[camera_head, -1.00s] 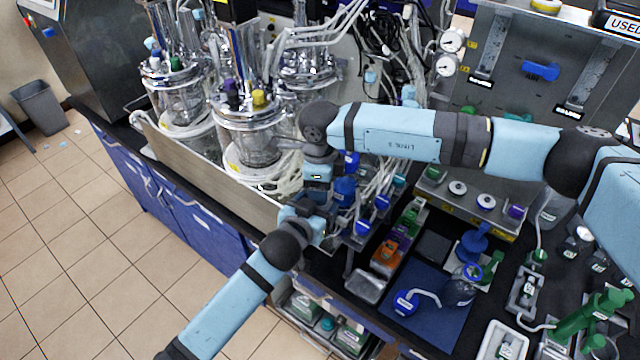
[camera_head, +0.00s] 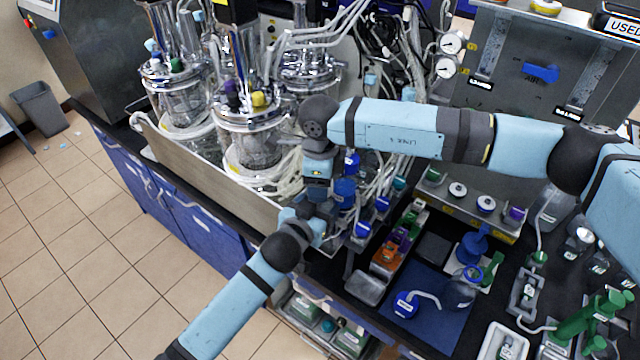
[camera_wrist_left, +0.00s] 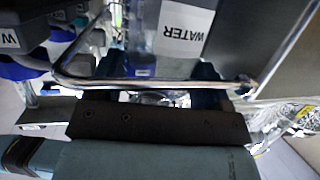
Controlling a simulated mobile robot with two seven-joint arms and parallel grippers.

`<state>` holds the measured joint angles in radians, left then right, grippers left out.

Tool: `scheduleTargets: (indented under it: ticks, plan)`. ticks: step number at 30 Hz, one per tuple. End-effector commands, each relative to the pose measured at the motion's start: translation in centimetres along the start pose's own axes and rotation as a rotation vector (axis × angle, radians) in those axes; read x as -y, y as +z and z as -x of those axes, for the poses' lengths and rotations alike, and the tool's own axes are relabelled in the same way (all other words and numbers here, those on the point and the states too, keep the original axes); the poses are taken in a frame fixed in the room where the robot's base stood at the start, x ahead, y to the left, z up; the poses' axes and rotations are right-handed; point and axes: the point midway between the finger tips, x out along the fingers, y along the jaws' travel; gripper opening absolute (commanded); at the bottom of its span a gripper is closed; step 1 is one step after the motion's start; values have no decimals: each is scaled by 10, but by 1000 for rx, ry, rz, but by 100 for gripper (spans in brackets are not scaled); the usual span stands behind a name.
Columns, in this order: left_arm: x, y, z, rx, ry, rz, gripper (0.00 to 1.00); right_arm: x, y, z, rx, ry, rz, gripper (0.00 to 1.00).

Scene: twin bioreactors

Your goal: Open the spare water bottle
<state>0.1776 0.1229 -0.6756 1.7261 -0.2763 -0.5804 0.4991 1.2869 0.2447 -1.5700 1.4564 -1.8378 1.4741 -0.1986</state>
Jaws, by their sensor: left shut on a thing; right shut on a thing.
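The spare water bottle shows at the top of the left wrist view as a clear body with a white label reading WATER (camera_wrist_left: 187,30), upside down in the picture. My left gripper (camera_wrist_left: 155,76) is shut on the bottle, its dark fingers beside the body. In the head view my left gripper (camera_head: 318,228) is at the bench's front edge by the steel tray. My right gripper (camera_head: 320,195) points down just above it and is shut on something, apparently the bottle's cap. The cap and both sets of fingertips are largely hidden in the head view.
A metal wire rail (camera_wrist_left: 150,82) runs close in front of the bottle. Several blue-capped bottles (camera_head: 362,229) and tubing crowd the right side. Glass bioreactors (camera_head: 250,130) stand behind in the steel tray (camera_head: 215,172). A blue mat (camera_head: 435,318) lies to the right. The front floor is clear.

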Motion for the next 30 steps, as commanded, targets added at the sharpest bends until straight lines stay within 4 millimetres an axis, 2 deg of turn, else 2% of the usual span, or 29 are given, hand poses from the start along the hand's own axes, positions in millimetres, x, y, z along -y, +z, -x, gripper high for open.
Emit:
scheduleTargets:
  ticks: [17,27,30]
  plan:
    - [-1,1,0,1,1,0,6,0,0,9,0,-1,0,27]
    - [-1,1,0,2,1,1,6,0,0,44,0,-2,0,27]
    - [-1,1,0,2,1,0,6,0,0,48,0,-1,0,27]
